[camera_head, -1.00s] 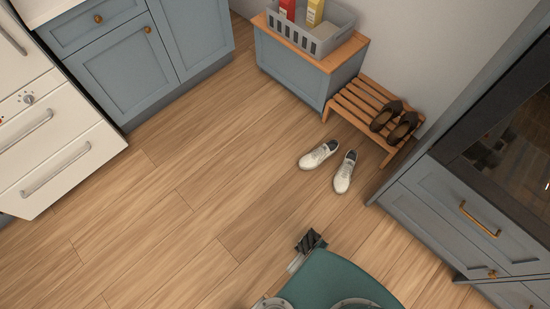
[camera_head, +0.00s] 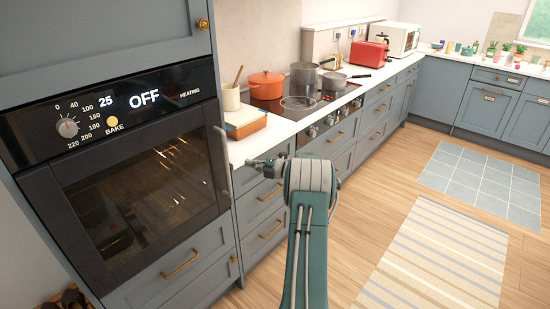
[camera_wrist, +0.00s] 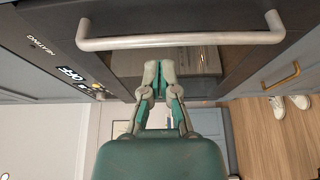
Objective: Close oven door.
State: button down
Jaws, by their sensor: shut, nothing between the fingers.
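The oven (camera_head: 150,190) is at the left in the head view, with a dark glass door under its control panel. The door looks flush with the front, or nearly so; a small gap cannot be ruled out. Its grey bar handle (camera_head: 224,160) stands upright along the door's right edge, and shows across the top of the wrist view (camera_wrist: 180,40). My gripper (camera_head: 256,163) is just right of the handle. In the wrist view my gripper (camera_wrist: 159,68) is shut and empty, its tips before the dark glass, apart from the handle.
A counter with a red pot (camera_head: 267,85), a grey pot (camera_head: 303,77) and a casserole dish (camera_head: 245,122) runs right of the oven. Drawers (camera_head: 262,205) stand below it. Open floor with a striped rug (camera_head: 440,260) lies to the right. White shoes (camera_wrist: 288,103) are on the floor.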

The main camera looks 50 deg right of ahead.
jog(key=s+d, duration=0.2)
jog(key=d, duration=0.7)
jog(key=shift+s, duration=0.35)
jog(key=shift+s+d, duration=0.1)
jog(key=shift+s, duration=0.05)
